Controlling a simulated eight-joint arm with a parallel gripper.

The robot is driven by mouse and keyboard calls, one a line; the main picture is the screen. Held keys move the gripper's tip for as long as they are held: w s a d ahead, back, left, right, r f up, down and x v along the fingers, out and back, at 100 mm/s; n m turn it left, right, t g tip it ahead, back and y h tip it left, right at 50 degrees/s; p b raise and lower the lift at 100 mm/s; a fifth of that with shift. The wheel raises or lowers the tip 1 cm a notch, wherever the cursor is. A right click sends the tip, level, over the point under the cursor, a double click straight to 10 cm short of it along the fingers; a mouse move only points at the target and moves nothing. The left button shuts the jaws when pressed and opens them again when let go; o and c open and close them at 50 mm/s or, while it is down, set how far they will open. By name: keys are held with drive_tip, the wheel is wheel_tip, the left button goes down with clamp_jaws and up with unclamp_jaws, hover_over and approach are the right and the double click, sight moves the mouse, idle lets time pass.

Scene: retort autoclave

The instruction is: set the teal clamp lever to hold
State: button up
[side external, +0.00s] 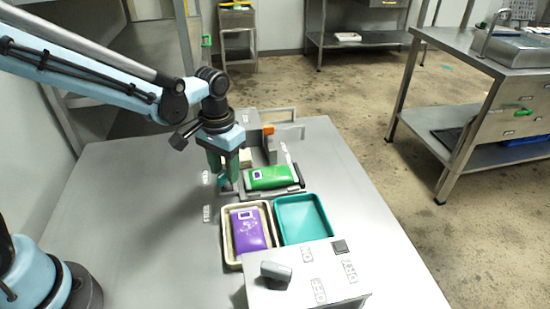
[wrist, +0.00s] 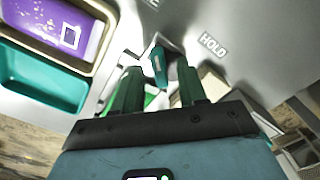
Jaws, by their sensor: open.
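The teal clamp lever (wrist: 158,64) shows in the wrist view between my two green fingers, with a gap on each side. The HOLD label (wrist: 213,45) is on the table to its right, and another label (wrist: 151,3) is cut off at the top edge. I cannot tell which setting the lever is at. My gripper (side external: 223,176) is open, pointing down beside the clamp station, left of the green pouch (side external: 270,177). In the side view my fingers mostly hide the lever, and the table labels are too small to read.
A purple pouch (side external: 248,231) lies in a beige tray (side external: 228,252), beside an empty teal tray (side external: 302,219). A grey control box (side external: 305,290) with a dark handle (side external: 275,271) stands in front. The table's left side (side external: 130,230) is clear.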

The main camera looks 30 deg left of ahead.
drive_tip(key=shift+f, duration=0.2)
clamp_jaws()
